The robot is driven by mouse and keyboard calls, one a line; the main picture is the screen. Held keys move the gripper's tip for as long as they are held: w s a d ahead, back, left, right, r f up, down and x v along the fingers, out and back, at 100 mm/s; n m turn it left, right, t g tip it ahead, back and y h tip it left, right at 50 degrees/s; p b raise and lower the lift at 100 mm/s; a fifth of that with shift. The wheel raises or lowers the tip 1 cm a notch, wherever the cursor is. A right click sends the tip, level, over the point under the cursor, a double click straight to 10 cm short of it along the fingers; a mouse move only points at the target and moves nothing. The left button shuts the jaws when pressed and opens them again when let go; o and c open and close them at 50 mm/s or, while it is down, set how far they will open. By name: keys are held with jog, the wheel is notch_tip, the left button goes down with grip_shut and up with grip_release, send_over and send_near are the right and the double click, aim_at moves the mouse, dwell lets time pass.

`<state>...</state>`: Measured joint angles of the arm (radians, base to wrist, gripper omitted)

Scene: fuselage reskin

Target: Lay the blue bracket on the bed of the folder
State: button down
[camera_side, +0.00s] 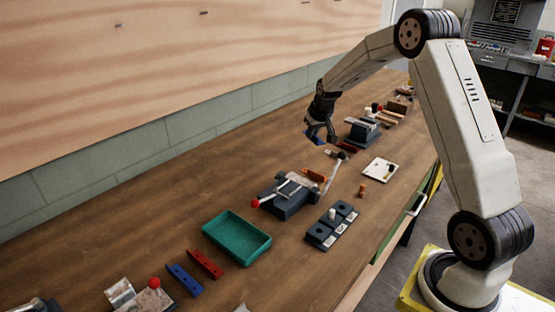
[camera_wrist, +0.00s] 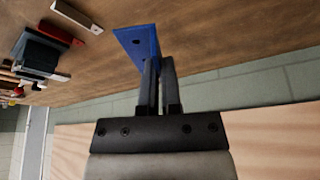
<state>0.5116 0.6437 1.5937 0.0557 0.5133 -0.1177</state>
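The blue bracket (camera_wrist: 140,45) is in my gripper (camera_wrist: 158,62). In the wrist view it is a bent blue plate with a hole, with one part between the two dark fingers. In the side view the bracket (camera_side: 318,137) shows as a small blue patch at the tip of my gripper (camera_side: 322,136), above the far half of the bench. A dark grey bench tool (camera_side: 285,197) with a pale clamp bar and a red-knobbed lever looks like the folder. It stands nearer the camera, left of and below my gripper, and its bed is partly covered by the bar.
A green tray (camera_side: 237,238) and a dark block with sockets (camera_side: 332,226) stand near the folder. Red (camera_side: 205,263) and blue (camera_side: 185,280) strips lie at the front left. A white plate (camera_side: 380,170) and another dark tool (camera_side: 362,132) are to the right. A wall panel runs behind.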

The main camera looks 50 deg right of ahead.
jog(key=shift+a+m+h, duration=0.6)
jog(key=shift+a+m, duration=0.8)
jog(key=shift+a, duration=0.25)
jog(key=m+g+h, duration=0.1)
jog(key=m+g, duration=0.3)
jog(key=m, duration=0.6)
send_over(288, 185)
jog(key=a, duration=0.1)
jog(key=shift+a+f, duration=0.2)
jog(key=shift+f, duration=1.85)
jog(key=shift+h, duration=0.3)
jog(key=shift+f, duration=2.75)
jog(key=shift+f, duration=0.75)
jog(key=c, duration=0.7)
grip_release()
jog(key=shift+c, duration=0.2)
jog(key=shift+r, duration=0.15)
